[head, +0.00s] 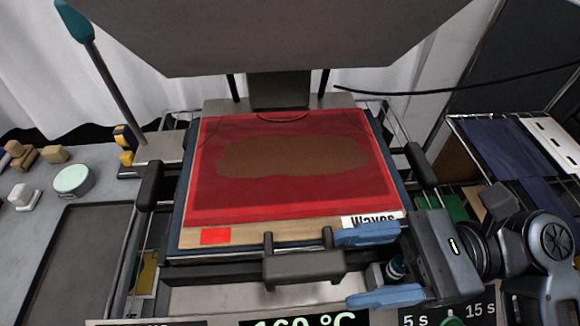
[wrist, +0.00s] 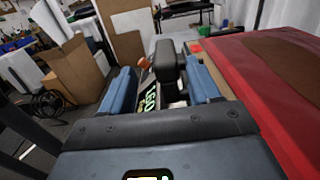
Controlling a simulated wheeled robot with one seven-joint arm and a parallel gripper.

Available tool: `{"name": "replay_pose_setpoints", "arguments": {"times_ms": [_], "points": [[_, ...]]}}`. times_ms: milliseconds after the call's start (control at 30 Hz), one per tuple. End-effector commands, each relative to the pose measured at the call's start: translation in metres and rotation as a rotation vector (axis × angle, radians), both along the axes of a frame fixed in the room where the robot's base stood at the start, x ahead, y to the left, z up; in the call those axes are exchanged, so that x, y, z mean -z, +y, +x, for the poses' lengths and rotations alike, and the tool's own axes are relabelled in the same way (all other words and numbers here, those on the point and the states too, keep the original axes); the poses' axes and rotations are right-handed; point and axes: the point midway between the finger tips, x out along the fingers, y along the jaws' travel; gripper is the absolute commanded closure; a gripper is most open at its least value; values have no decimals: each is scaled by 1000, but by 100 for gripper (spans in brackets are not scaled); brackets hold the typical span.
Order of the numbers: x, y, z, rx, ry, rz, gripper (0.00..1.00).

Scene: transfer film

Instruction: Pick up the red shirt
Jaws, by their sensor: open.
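The red shirt (head: 300,200) lies flat on the lower bed of a heat press, with a brown oval patch (head: 292,157) on it. It also shows at the right of the wrist view (wrist: 262,75). My gripper (head: 368,268) is at the front right of the bed. Its two blue fingers are apart, around the black front handle (head: 303,267), which also shows between the fingers in the wrist view (wrist: 168,65). The gripper is open and apart from the shirt. A small red square (head: 215,236) lies on the wooden strip at the bed's front edge.
The raised press head (head: 280,35) hangs above the shirt. Side rails with black knobs (head: 150,185) flank the bed. A grey tray (head: 80,260) and a round tin (head: 72,179) are on the left table. A rack with dark cloths (head: 500,145) stands at right.

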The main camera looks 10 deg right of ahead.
Motion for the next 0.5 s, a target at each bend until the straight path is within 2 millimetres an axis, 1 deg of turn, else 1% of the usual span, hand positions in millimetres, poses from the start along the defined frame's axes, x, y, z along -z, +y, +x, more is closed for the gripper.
{"name": "replay_pose_setpoints", "arguments": {"times_ms": [33, 233, 400, 500], "points": [[-1, 7, 0, -3, 0, 1, 38], [-3, 26, 3, -3, -2, 1, 38], [-5, 51, 9, -3, 0, 1, 38], [-5, 61, 9, -2, -1, 0, 38]]}}
